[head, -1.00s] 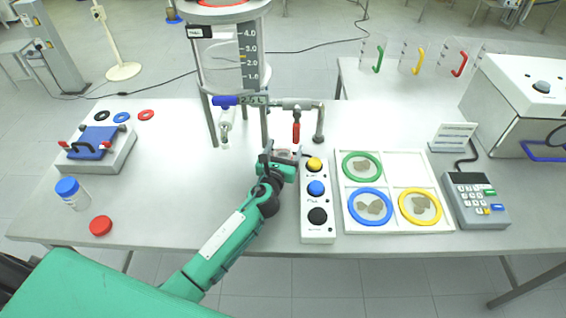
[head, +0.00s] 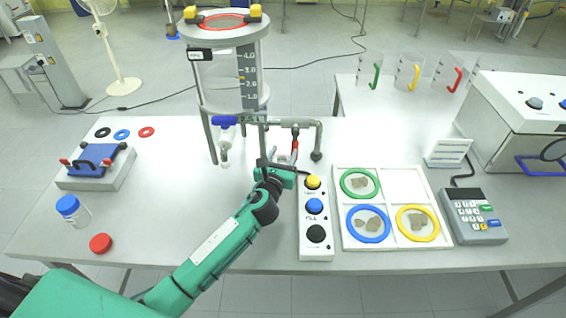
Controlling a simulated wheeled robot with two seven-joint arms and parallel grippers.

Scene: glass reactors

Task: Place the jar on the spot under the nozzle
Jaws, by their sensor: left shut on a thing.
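My left gripper (head: 276,168) is shut just left of the button box, close in front of the reactor's pipework. The jar in it is almost wholly hidden behind the fingers and wrist, so its tilt and its gap to the table cannot be told. The glass reactor (head: 226,82) stands on legs at the back. Under it are a blue-handled valve with a white downward nozzle (head: 225,158), left of my gripper, and a grey pipe (head: 317,140) bending down on the right, with a red lever (head: 295,148). The spot under the nozzle cannot be made out. My right gripper is out of view.
A button box (head: 316,240) stands right of my gripper, then a white tray (head: 390,172) with colored rings and a keypad (head: 473,215).

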